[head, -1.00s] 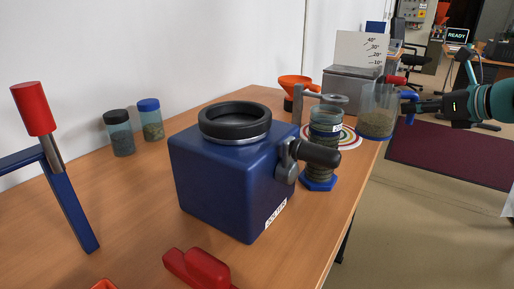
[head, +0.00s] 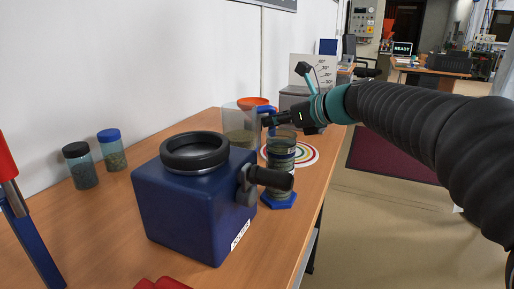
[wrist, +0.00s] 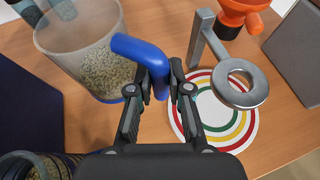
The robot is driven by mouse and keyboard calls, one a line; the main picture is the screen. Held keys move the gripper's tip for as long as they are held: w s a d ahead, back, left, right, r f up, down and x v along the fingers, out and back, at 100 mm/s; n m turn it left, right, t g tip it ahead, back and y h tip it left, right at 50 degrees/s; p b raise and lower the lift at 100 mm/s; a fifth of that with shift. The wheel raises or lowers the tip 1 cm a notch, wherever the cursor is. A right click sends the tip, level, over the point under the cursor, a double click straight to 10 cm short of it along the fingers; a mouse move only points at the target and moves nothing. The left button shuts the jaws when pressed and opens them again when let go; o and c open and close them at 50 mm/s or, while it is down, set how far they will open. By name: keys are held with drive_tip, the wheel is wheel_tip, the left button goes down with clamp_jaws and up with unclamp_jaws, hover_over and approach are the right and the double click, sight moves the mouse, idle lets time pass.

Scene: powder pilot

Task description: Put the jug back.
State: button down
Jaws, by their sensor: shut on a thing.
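The jug (head: 239,123) is a clear container partly filled with pale granules. It also shows at the upper left of the wrist view (wrist: 88,50), with its blue handle (wrist: 140,52). My gripper (wrist: 160,82) is shut on that handle. In the head view my gripper (head: 269,120) is just right of the jug, behind the blue machine with the black ring (head: 203,205). The jug is upright or nearly so. I cannot tell whether its base touches the table.
A ringed target mat (wrist: 244,131) lies right of the jug, under a grey ring stand (wrist: 241,90). An orange funnel (head: 257,103) stands behind. A sieve jar on a blue base (head: 281,160) is near the table's right edge. Two lidded jars (head: 112,152) stand along the wall.

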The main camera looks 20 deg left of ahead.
drive_tip(key=shift+s+a+f+b, duration=0.2)
drive_tip(key=shift+a+f, duration=0.35)
drive_tip(key=shift+f, duration=0.5)
drive_tip(key=shift+s+a+f+b, duration=0.25)
drive_tip(key=shift+a+f, duration=0.35)
drive_tip(key=shift+f, duration=0.4)
drive_tip(key=shift+s+a+f+b, duration=0.2)
drive_tip(key=shift+a+f, duration=0.35)
drive_tip(key=shift+f, duration=0.5)
drive_tip(key=c, duration=1.1)
unclamp_jaws()
drive_tip(key=shift+f, duration=0.1)
drive_tip(key=v, duration=1.2)
drive_tip(key=shift+s, duration=0.1)
